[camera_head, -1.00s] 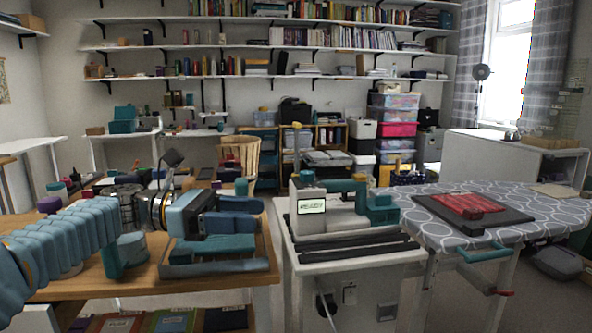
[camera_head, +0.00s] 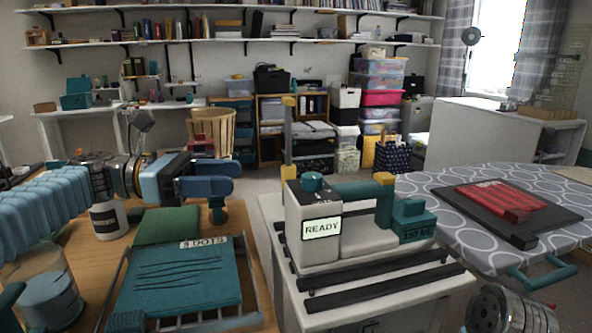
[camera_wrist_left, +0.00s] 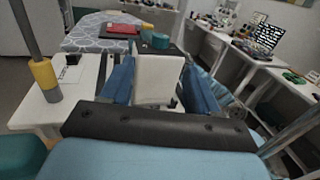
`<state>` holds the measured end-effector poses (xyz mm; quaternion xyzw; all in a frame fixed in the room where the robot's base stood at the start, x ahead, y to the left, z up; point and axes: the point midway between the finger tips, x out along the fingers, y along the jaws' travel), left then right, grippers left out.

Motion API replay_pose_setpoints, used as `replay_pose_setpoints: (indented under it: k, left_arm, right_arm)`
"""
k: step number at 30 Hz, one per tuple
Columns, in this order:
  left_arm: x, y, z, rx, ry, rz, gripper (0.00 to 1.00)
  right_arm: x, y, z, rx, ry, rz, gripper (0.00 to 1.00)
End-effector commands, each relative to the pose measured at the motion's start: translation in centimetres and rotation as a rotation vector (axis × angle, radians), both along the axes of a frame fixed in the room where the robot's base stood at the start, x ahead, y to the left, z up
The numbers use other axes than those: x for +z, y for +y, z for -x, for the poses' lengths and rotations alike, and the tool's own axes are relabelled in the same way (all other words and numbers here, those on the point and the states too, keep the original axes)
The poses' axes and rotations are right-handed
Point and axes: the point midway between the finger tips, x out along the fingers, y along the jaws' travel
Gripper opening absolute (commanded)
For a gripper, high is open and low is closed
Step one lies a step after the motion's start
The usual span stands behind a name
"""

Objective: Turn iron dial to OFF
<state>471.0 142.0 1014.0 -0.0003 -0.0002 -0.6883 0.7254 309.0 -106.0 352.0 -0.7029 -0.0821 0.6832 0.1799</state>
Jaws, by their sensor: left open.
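A white machine (camera_head: 308,250) stands on the white table in the head view, with a lit screen (camera_head: 322,228) reading READY and a round teal knob (camera_head: 312,182) on top. I see no OFF mark, and I cannot tell whether this knob is the iron dial. My left gripper (camera_head: 236,178) is open and empty, left of the machine and apart from it, with its fingers pointing right. In the left wrist view, the white machine body (camera_wrist_left: 157,78) shows beyond and between the two blue fingers (camera_wrist_left: 160,88). My right gripper is not in view.
A teal folder (camera_head: 175,275) marked DOTS lies in a rack on the wooden table below my left gripper. An upright post (camera_head: 288,140) with yellow fittings stands behind the machine. A patterned ironing board (camera_head: 460,225) with a dark mat and red piece (camera_head: 495,198) is right.

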Motion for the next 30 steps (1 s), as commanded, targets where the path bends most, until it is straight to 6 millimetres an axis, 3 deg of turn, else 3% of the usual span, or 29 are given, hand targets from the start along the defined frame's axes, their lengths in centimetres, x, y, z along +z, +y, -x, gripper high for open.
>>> replay_pose_setpoints:
  k: [15, 21, 30]
  left_arm:
    - [0.1, -10.8, -0.5, -0.004, 0.001, 0.000, 0.60]
    - [0.0, -12.6, -0.6, -0.001, 0.000, 0.000, 0.60]
    - [0.0, -12.8, -0.6, 0.000, 0.000, 0.000, 0.60]
  right_arm:
    - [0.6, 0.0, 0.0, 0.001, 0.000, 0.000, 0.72]
    - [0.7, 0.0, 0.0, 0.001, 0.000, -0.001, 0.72]
    - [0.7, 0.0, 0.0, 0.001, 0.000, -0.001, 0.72]
